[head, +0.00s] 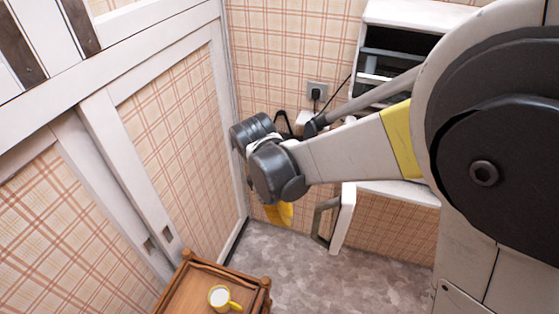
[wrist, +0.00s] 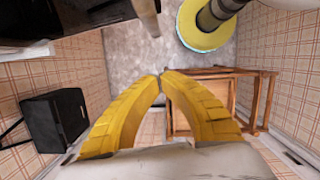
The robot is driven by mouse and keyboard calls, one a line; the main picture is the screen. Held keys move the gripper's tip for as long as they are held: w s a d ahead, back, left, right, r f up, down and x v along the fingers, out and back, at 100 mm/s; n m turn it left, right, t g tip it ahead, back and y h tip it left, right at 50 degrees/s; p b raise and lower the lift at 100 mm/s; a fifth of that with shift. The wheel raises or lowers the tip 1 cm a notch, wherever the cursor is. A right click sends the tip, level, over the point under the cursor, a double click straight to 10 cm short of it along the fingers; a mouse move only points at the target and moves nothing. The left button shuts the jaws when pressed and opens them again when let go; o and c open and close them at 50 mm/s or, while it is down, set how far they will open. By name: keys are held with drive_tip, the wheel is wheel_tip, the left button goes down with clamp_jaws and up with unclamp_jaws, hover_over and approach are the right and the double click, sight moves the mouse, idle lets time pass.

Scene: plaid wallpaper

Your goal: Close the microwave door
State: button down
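The microwave door (head: 343,218) stands open in the head view, a narrow white panel seen nearly edge-on with a grey handle (head: 322,220) on its left side. My arm hides most of the microwave body behind it. My gripper (head: 280,214) is left of the door handle, apart from it, with yellow fingers pointing down. In the wrist view my gripper (wrist: 161,76) has its fingertips together with nothing between them. A dark panel (wrist: 75,18) with a grey handle (wrist: 148,14) lies at the top left there and looks like the door.
A wooden table (head: 190,290) with a yellow-handled mug (head: 221,298) stands at the bottom; it also shows in the wrist view (wrist: 215,72). A white cabinet (head: 405,15) is at the upper right. A black box-like object (wrist: 55,120) is left in the wrist view. Grey floor is clear between.

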drive_tip(key=shift+s+d+f, duration=0.1)
drive_tip(key=shift+s+d, duration=0.05)
drive_tip(key=shift+d, duration=0.5)
drive_tip(key=shift+s+d+f, duration=0.1)
drive_tip(key=shift+s+d, duration=0.05)
drive_tip(key=shift+d, duration=0.55)
drive_tip(key=shift+s+d+f, duration=0.1)
drive_tip(key=shift+s+d, duration=0.05)
drive_tip(key=shift+d, duration=0.5)
drive_tip(key=shift+s+d, duration=0.1)
